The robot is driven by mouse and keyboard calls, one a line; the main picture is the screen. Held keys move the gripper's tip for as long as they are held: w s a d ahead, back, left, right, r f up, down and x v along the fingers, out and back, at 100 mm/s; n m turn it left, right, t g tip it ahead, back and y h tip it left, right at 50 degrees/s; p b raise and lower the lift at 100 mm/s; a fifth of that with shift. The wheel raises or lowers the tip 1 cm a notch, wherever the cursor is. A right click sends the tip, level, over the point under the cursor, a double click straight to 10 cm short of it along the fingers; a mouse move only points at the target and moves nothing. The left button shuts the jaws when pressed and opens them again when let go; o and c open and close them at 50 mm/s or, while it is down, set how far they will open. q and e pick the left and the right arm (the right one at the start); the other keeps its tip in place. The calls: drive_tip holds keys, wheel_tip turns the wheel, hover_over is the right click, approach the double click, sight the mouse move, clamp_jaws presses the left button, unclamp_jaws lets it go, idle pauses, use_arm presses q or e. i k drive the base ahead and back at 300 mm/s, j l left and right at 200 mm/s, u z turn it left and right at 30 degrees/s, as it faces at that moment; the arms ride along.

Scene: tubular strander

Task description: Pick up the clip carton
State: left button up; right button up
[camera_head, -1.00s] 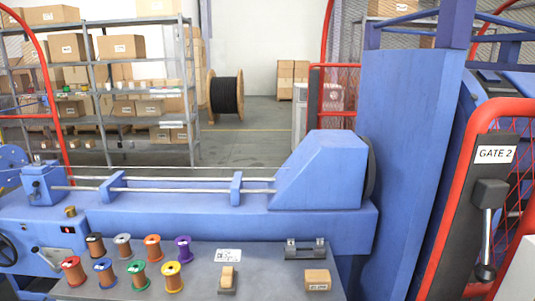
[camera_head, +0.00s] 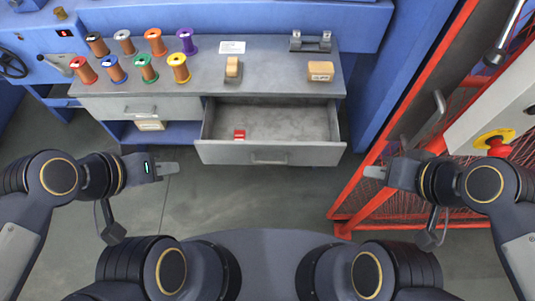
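A small tan carton (camera_head: 320,71) with a printed label sits on the right part of the grey bench top (camera_head: 275,85). I take it for the clip carton, though the label is too small to read. My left gripper (camera_head: 170,168) is over the floor in front of the bench, left of the open drawer and well away from the carton. My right gripper (camera_head: 374,172) is in front of the bench, below and right of the carton, near the red fence. Both grippers are seen edge-on, so their finger opening is unclear. Neither touches the carton.
An open drawer (camera_head: 285,123) juts out below the carton, with a small red item (camera_head: 239,134) inside. Several wire spools (camera_head: 145,68) stand at the bench's left. A wooden-topped block (camera_head: 233,68) and a metal stand (camera_head: 311,42) are near the carton. A red mesh fence (camera_head: 400,130) borders the right.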

sight(317, 71)
drive_tip(key=i+j, duration=0.2)
drive_tip(key=i+j+z, duration=0.4)
drive_tip(key=j+z, duration=0.2)
drive_tip(key=i+j+z, duration=0.25)
drive_tip(key=z, duration=1.4)
drive_tip(key=k, duration=0.05)
